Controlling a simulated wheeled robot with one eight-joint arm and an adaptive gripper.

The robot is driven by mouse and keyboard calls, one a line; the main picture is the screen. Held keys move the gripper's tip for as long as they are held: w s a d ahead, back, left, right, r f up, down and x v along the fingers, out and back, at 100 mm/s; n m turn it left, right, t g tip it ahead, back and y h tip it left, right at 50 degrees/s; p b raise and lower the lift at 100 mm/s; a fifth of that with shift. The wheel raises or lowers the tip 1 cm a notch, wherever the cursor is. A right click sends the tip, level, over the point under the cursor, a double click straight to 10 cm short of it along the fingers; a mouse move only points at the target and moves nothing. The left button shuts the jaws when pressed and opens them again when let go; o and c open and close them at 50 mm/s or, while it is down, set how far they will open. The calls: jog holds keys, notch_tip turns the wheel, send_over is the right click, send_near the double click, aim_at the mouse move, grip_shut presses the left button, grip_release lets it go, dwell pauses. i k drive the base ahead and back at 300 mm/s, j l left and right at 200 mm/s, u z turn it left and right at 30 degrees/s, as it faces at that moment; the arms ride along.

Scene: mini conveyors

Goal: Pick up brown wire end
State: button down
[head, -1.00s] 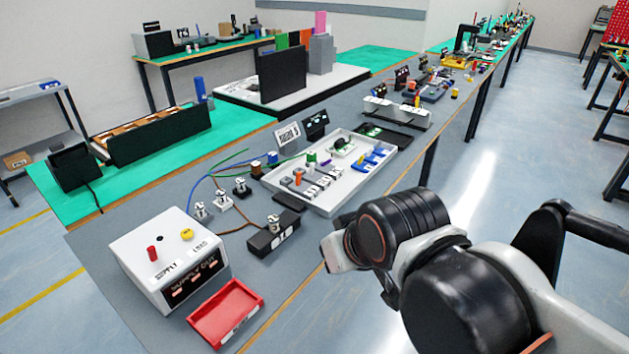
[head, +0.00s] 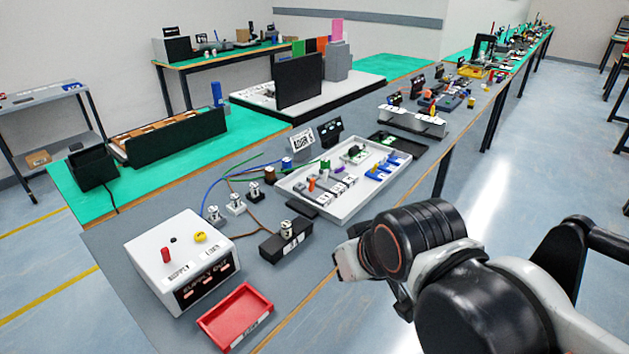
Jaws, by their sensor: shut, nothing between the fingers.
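A thin brown wire (head: 256,221) lies on the grey bench. It runs from near the small white and black terminal blocks toward the black box with a round terminal (head: 287,240). Another brown stretch runs up beside the white terminal block (head: 235,205). I cannot make out exactly where its ends lie. Blue (head: 211,190) and green (head: 246,161) wires run close by. My arm's dark and light links reach in from the lower right, off the bench's front edge.
A white supply box (head: 165,250) with red and yellow knobs stands at the front left. A red tray (head: 232,318) lies in front of it. A white parts tray (head: 347,208) sits behind the black box.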

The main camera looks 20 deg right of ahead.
aim_at(270, 173)
jog(key=i+l, duration=0.35)
jog(key=i, duration=0.2)
jog(key=i+l+z, duration=0.15)
jog(key=i+l, duration=0.2)
jog(key=i, duration=0.15)
